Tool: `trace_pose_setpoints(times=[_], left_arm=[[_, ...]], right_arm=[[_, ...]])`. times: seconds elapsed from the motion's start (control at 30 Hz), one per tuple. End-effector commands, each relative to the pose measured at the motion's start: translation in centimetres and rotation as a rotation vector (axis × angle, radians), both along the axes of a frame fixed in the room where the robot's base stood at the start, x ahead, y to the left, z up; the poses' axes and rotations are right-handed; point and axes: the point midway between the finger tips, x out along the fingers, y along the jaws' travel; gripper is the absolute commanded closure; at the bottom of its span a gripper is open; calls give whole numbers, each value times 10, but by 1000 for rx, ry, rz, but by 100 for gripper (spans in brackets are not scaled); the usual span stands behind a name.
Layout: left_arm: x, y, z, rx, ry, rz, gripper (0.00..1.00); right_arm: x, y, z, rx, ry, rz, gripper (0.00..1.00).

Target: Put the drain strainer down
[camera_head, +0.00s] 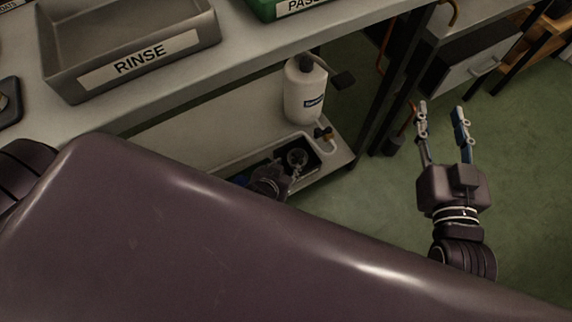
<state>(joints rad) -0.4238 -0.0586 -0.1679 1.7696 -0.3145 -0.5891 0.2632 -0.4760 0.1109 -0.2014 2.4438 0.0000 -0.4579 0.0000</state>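The drain strainer (297,157) looks like a small round grey piece, over or in a dark-bottomed shallow tray (322,167) on the lower shelf. My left gripper (290,173) is at the near side of the strainer, its fingers reaching to it. The fingers are too small and dark to tell whether they grip it. Part of that arm is hidden behind my own large body part in the foreground. My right gripper (442,122) is open and empty, held above the green floor, right of the bench.
A white bottle with a dark cap (305,92) stands on the lower shelf (230,108) behind the tray. A grey RINSE bin (130,45) and a green PASS bin (290,8) sit on the bench top. A dark bench leg (395,90) stands right of the shelf. The green floor (530,150) is clear.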

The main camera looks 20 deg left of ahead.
Motion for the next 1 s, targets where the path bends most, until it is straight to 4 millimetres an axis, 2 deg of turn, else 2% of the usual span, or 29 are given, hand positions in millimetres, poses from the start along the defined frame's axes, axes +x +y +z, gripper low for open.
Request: trace_pose_setpoints(times=[0.13, 0.17, 0.23, 0.27, 0.37, 0.4, 0.5, 0.6, 0.63, 0.7, 0.77, 1.0], left_arm=[[4, 1, 14, -2, -24, -5, 64], [7, 1, 22, -4, -42, -9, 64], [20, 2, 54, -11, -109, -25, 64], [27, 2, 72, -15, -146, -35, 64], [46, -1, 146, -32, -296, -79, 64], [50, -2, 177, -39, -355, -99, 64], [54, -8, 249, -53, -492, -146, 64], [49, -14, 303, -66, -594, -184, 64], [48, -16, 315, -67, -617, -193, 64], [45, -18, 334, -74, -655, -206, 64], [43, -19, 343, -75, -671, -214, 64], [43, -19, 346, -75, -677, -215, 64]], right_arm=[[-1, -1, -7, -9, 32, -2, 60], [-1, -1, -8, -9, 34, -2, 60], [-1, -2, -8, -10, 37, -2, 60], [-1, -2, -8, -10, 37, -2, 60], [-1, -2, -8, -10, 36, -3, 60], [-1, -2, -8, -10, 36, -3, 60], [-1, -2, -8, -9, 35, -3, 60], [-1, -2, -8, -9, 34, -3, 60], [-1, -2, -8, -9, 34, -3, 60], [-1, -2, -8, -9, 34, -3, 60], [-1, -2, -8, -8, 34, -3, 60], [-1, -2, -8, -8, 34, -3, 60]])
